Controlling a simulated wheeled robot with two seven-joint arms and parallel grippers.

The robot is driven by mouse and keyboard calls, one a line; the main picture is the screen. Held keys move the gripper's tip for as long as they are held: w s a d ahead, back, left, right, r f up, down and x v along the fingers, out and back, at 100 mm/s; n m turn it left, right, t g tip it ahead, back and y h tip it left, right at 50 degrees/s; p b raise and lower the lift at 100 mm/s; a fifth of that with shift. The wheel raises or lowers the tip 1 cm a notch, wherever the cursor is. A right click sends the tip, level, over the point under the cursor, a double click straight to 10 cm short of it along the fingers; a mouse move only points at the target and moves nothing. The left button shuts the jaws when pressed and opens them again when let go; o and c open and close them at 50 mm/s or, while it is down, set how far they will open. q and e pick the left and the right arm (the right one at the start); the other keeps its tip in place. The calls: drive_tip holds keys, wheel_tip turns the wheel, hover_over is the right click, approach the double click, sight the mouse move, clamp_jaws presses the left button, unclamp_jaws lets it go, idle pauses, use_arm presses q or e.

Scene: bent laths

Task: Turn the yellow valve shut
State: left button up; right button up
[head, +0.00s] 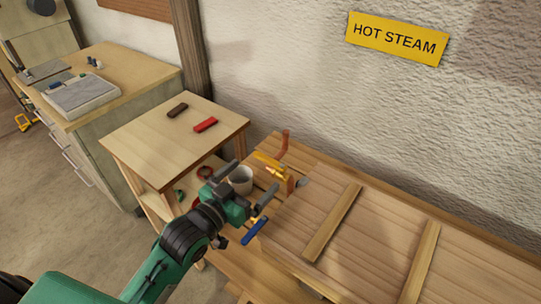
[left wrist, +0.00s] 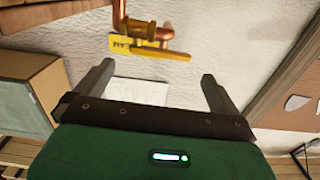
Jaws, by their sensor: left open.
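The yellow valve (head: 272,166) sits on a copper pipe (head: 284,143) by the wall, beyond my left gripper (head: 257,176). In the left wrist view the brass-yellow valve body (left wrist: 140,28) is at the top, with its yellow lever (left wrist: 162,52) below it. There the lever looks roughly in line with the short level stretch of pipe. My left gripper (left wrist: 157,71) is open and empty. The lever shows ahead of and above its fingertips, apart from them. My right gripper is not in view.
A pale mug (head: 241,180) stands close beside my left gripper. A blue handle (head: 255,231) is below it. A wooden table (head: 150,132) with dark and red blocks is at left. Slatted boards (head: 370,240) fill the right. A HOT STEAM sign (head: 397,39) hangs above.

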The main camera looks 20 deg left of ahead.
sight(268, 162)
use_arm(q)
drive_tip(key=p+x, duration=0.1)
drive_tip(key=x, duration=0.5)
drive_tip(key=shift+w+r+p, duration=0.1)
drive_tip(key=shift+w+p, duration=0.2)
drive_tip(key=shift+w, duration=0.1)
drive_tip(key=shift+w+d, duration=0.25)
drive_tip(key=shift+w, duration=0.25)
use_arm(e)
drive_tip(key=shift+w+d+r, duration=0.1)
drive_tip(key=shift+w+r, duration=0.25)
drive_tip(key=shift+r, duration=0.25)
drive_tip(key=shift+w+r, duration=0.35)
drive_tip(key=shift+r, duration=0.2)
use_arm(q)
drive_tip(key=shift+c, duration=0.4)
drive_tip(key=c, duration=1.1)
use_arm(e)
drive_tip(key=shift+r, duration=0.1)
